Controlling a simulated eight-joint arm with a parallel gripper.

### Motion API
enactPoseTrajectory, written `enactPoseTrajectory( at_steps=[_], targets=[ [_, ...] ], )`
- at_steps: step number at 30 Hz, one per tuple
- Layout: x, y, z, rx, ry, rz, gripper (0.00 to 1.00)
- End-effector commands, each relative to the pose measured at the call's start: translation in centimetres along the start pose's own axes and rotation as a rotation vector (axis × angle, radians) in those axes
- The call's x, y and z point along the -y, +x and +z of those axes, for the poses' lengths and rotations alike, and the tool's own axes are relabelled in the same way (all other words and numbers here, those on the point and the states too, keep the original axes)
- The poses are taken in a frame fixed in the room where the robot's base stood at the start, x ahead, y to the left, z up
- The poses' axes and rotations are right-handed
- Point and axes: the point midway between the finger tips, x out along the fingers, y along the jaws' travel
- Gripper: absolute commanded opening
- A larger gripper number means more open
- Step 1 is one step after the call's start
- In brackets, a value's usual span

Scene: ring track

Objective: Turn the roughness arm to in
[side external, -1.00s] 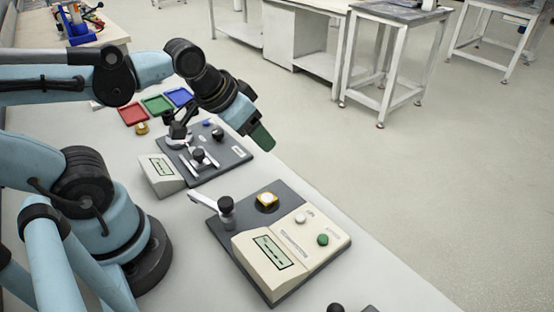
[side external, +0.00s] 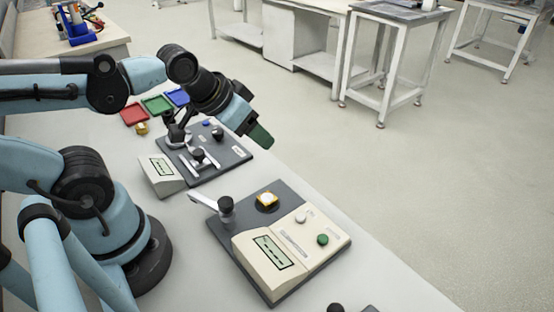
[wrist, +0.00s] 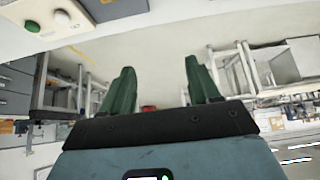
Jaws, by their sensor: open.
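The near instrument (side external: 291,262) has a cream housing with a display, a green button and a white button. A pale arm with a black knob (side external: 226,204) lies at its left corner, pointing left beyond the base. A second instrument (side external: 162,174) behind it carries black knobs and small metal arms. The labels are too small to read, so I cannot tell which arm is the roughness arm. My gripper (side external: 262,137) hangs above and right of the far instrument, touching nothing. In the wrist view its green fingers (wrist: 160,78) are apart and empty.
Red (side external: 133,114), green (side external: 157,104) and blue (side external: 178,97) trays lie behind the far instrument. A gold-rimmed sample (side external: 267,199) sits on the near base. Another dark object (side external: 335,308) is cut off at the bottom edge. The bench edge runs along the right.

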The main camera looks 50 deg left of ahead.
Motion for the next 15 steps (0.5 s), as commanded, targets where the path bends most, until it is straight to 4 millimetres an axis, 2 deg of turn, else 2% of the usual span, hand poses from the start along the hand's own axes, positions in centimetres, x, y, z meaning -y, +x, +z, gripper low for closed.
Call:
enactPoseTrajectory(
  at_steps=[4,7,12,15],
  targets=[
    [-0.6,-0.4,0.2,0.037,-0.006,0.011,0.56],
    [-2.0,-1.6,0.9,0.148,-0.024,0.031,0.56],
    [-4.4,-5.7,3.0,0.408,-0.060,0.029,0.56],
    [-5.2,-8.1,3.9,0.526,-0.073,0.005,0.56]
  ],
)
